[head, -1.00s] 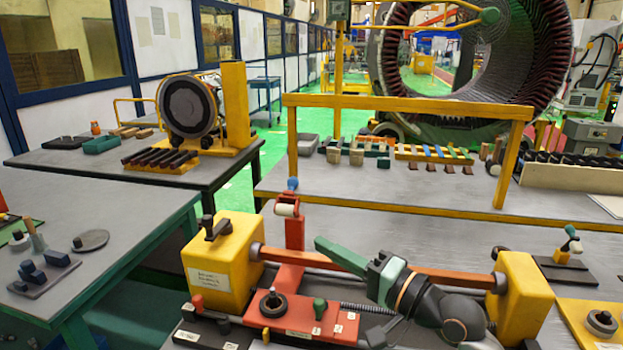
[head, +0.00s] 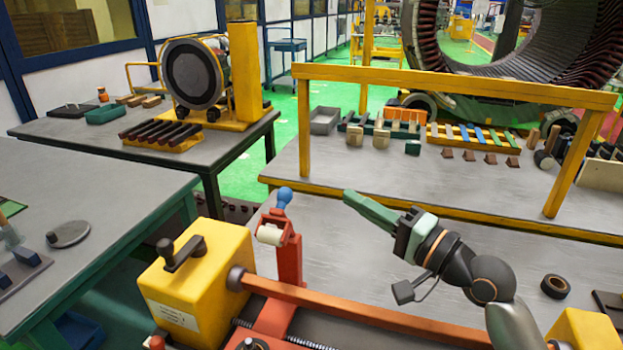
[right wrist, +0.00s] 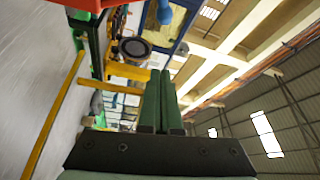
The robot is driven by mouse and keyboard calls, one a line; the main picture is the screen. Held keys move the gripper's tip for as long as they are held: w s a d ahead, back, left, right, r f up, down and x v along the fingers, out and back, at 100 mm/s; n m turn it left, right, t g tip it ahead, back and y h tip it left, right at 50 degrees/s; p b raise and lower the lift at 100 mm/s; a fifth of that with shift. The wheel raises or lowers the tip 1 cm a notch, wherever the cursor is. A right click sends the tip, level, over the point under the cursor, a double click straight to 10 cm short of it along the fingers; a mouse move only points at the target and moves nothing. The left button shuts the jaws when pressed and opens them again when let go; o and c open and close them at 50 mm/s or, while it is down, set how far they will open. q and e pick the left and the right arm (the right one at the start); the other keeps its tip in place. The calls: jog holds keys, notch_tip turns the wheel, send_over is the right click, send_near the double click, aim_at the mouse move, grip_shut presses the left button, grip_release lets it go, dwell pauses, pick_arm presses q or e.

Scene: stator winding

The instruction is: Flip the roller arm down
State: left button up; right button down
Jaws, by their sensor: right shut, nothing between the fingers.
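The roller arm (head: 289,255) is a red upright post with a white roller (head: 270,234) and a blue knob (head: 284,196) at its top. It stands up from the red base beside the orange bar (head: 370,318). My right gripper (head: 347,194) has green fingers, shut and empty. In the head view its tips are to the right of the blue knob, at about its height, with a gap between. In the right wrist view the shut fingers (right wrist: 160,75) point up the picture, and the blue knob (right wrist: 165,12) shows near the top. My left gripper is not in view.
A yellow block with a black crank (head: 195,275) stands left of the roller arm. A yellow frame (head: 450,85) rises over the bench behind. A dark ring (head: 556,287) lies on the grey table at right. The grey surface behind the bar is mostly clear.

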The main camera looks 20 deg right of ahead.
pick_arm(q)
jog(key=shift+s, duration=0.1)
pick_arm(e)
jog(key=shift+s, duration=0.1)
jog(key=shift+a+r, duration=0.1)
jog(key=w+a, duration=0.5)
jog(key=a, duration=0.2)
jog(key=shift+w+a, duration=0.25)
jog(key=shift+w, duration=0.1)
dwell(0.6)
